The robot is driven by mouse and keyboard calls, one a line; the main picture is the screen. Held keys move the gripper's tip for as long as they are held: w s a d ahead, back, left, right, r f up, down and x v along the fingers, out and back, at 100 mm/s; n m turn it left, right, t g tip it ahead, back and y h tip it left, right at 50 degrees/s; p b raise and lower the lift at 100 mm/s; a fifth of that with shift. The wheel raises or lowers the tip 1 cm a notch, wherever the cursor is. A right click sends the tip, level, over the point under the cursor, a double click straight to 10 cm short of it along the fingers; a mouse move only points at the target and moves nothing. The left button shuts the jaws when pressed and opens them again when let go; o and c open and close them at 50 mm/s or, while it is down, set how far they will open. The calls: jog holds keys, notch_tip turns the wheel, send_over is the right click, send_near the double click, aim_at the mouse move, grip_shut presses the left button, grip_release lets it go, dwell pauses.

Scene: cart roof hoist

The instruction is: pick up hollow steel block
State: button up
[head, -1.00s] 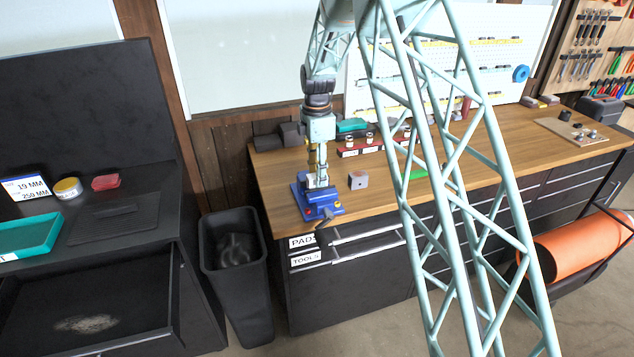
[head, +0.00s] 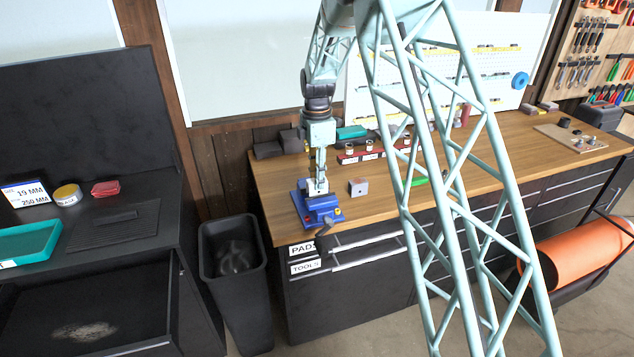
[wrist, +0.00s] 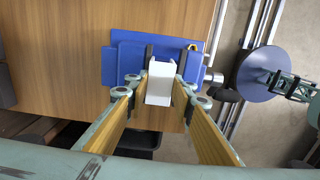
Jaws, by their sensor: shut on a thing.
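A pale, box-shaped steel block (wrist: 158,82) stands at the blue vise (wrist: 125,62) in the wrist view. My gripper (wrist: 163,88) has its yellow-padded fingers on both sides of this block and is shut on it. Any hollow in the block is not visible. In the head view my gripper (head: 318,180) points straight down over the blue vise (head: 318,209) at the bench's left front corner. The block is small there and partly hidden by the fingers. I cannot tell whether the vise jaws touch it.
A small grey block (head: 358,186) sits on the wooden bench (head: 385,205) right of the vise. A red rack (head: 360,157) and a teal box (head: 351,132) stand behind. A black bin (head: 232,270) stands below left. The vise handle (head: 325,227) sticks out frontward.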

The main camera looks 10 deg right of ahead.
jog(key=shift+r, duration=1.35)
jog(key=s+a+r+b, duration=0.1)
jog(key=s+b, duration=0.1)
jog(key=s, duration=1.4)
jog(key=shift+r, duration=0.15)
jog(key=shift+d+r+m+b, duration=0.15)
jog(key=shift+r+m+b, duration=0.2)
jog(key=shift+m+b, duration=2.05)
jog(key=shift+d+r+m+b, duration=0.3)
jog(key=shift+m+b, duration=0.55)
jog(key=shift+m, duration=3.1)
jog(key=shift+d+r+m+b, duration=0.1)
jog(key=shift+r+m+b, duration=0.3)
jog(key=shift+m+b, duration=2)
jog(key=shift+m+p, duration=0.75)
jog(key=shift+a, duration=0.2)
